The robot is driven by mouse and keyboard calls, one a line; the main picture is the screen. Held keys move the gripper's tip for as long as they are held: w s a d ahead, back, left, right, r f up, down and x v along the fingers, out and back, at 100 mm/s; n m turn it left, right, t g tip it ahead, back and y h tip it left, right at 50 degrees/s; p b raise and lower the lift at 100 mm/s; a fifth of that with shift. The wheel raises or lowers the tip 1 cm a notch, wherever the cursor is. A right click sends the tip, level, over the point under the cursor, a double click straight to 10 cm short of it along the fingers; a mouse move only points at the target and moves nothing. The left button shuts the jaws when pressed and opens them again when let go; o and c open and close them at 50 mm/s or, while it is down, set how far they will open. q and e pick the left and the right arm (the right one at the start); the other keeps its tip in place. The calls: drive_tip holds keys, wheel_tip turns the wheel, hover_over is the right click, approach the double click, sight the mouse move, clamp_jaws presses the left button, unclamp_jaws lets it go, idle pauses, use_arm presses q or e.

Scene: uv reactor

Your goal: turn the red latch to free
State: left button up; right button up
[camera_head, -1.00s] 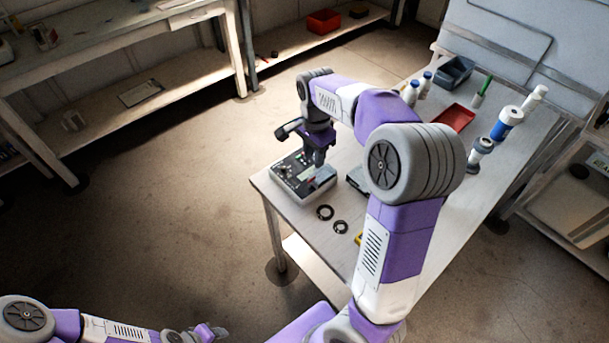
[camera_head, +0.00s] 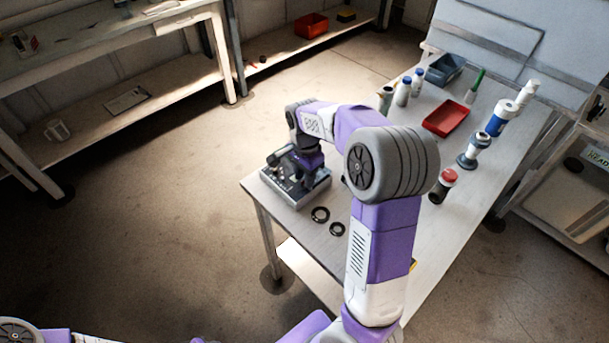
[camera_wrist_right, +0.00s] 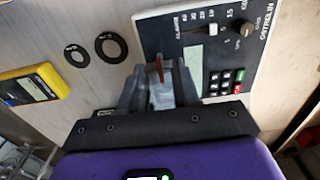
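The reactor box (camera_head: 317,190) is a grey unit with a dark panel at the near left corner of the table; in the right wrist view its panel (camera_wrist_right: 207,65) shows a slider, a knob, a small screen and a keypad. The red latch (camera_wrist_right: 159,69) is a thin upright red piece at the panel's left edge. My right gripper (camera_wrist_right: 160,84) is over the box, its two fingers apart with the latch between them; contact cannot be made out. In the head view the right gripper (camera_head: 296,184) hides the latch.
Two black rings (camera_head: 329,221) lie beside the box. A yellow meter (camera_wrist_right: 34,87) lies left of the rings in the wrist view. Farther back are a red tray (camera_head: 446,118), a blue-grey bin (camera_head: 445,70), several bottles and a red-capped jar (camera_head: 442,186).

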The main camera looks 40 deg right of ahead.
clamp_jaws()
idle(0.3)
drive_tip(key=n+p, duration=0.2)
drive_tip(key=shift+r+n, duration=0.1)
drive_tip(key=shift+n, duration=0.3)
drive_tip(key=n+p, duration=0.1)
drive_tip(key=n, duration=0.2)
drive_tip(key=shift+w+n, duration=0.1)
drive_tip(key=shift+n, duration=0.2)
drive_tip(key=n+p, duration=0.2)
drive_tip(key=n, duration=0.3)
drive_tip(key=shift+w+a, duration=0.1)
drive_tip(key=n+p, duration=0.2)
drive_tip(key=n, duration=0.4)
drive_tip(key=shift+a, duration=0.1)
drive_tip(key=shift+n, duration=0.4)
